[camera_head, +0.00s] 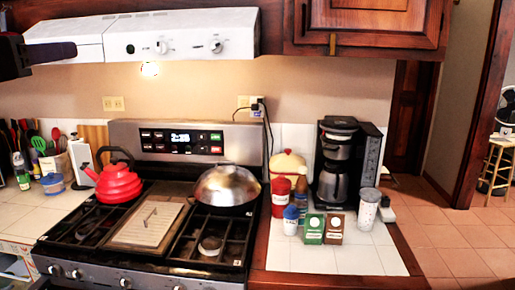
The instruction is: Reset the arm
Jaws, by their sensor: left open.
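My left gripper (54,54) comes in at the upper left edge as a dark shape. It is open, with nothing seen in it. It is raised in front of the left end of the white range hood (185,38), high above the stove. From this one view I cannot tell how far it is from the hood. Most of my left arm is cut off by the picture's edge. My right gripper is not in view.
Below are a stove (86,262) with a red kettle (118,184) and a domed pan (227,187). A coffee maker (340,160), canisters and small boxes stand on the right counter (290,258). Utensils and bottles crowd the left counter. Open floor (450,235) lies at right.

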